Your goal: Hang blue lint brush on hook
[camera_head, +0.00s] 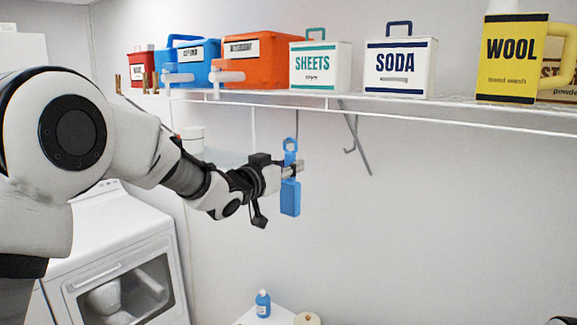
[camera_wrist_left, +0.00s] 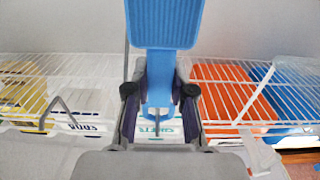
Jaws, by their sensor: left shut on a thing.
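The blue lint brush (camera_head: 290,198) hangs upright in my left gripper (camera_head: 292,170), its wide head down and its looped handle end up. My left gripper is shut on the handle, in front of the bare wall below the wire shelf. In the left wrist view the brush head (camera_wrist_left: 165,22) is at the top and its handle runs down between the two fingers (camera_wrist_left: 158,100). A thin grey rod (camera_head: 297,122) hangs from the shelf just above the loop. Whether it touches the loop, or is the hook, I cannot tell. My right gripper is not in view.
The white wire shelf (camera_head: 455,104) holds several boxes, including SHEETS (camera_head: 319,80), SODA (camera_head: 400,85) and WOOL (camera_head: 511,50). A grey angled bracket (camera_head: 357,140) hangs to the right of the brush. A white dryer (camera_head: 95,215) stands lower left; a blue bottle (camera_head: 262,303) stands below.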

